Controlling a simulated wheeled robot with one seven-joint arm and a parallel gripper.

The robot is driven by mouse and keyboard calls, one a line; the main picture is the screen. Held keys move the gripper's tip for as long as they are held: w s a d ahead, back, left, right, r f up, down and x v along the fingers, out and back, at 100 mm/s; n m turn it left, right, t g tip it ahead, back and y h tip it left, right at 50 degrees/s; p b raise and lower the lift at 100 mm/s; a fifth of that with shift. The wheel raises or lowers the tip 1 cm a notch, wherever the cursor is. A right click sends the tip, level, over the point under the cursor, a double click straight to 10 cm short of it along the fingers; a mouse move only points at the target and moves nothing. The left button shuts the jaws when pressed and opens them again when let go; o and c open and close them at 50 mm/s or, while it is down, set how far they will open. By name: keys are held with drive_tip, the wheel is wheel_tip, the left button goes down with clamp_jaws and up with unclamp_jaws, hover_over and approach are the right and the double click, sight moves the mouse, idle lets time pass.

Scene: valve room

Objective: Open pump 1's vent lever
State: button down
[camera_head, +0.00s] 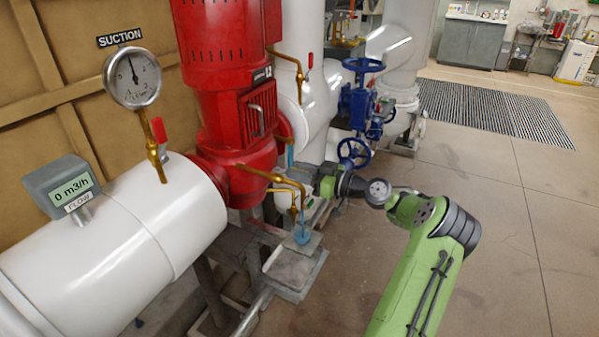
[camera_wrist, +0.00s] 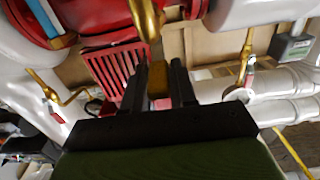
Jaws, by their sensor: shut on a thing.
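The red pump (camera_head: 230,110) stands left of centre, and its red grille shows in the wrist view (camera_wrist: 112,68). A brass vent pipe (camera_head: 272,179) runs right from its lower casing, and brass pipework (camera_wrist: 147,22) shows close up in the wrist view. My gripper (camera_head: 318,186) is beside this pipe, mostly hidden by its own wrist. In the wrist view my gripper's dark fingers (camera_wrist: 158,80) are close together around a brass-coloured part at the vent. The vent lever's handle is largely hidden between the fingers, so its angle cannot be told.
A suction gauge (camera_head: 132,77) and flow display (camera_head: 61,186) stand on the white pipe (camera_head: 150,230) at left. Blue handwheel valves (camera_head: 354,153) stand behind my gripper. A small block (camera_head: 293,268) sits below the vent outlet. The floor (camera_head: 480,220) at right is clear.

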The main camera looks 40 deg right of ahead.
drive_tip(key=shift+r, duration=0.1)
drive_tip(key=c, duration=1)
unclamp_jaws()
drive_tip(key=p+v, duration=0.2)
drive_tip(key=v, duration=1.3)
drive_tip(key=shift+s+d+p, duration=0.1)
drive_tip(key=shift+s+p, duration=0.25)
drive_tip(key=shift+p, duration=0.05)
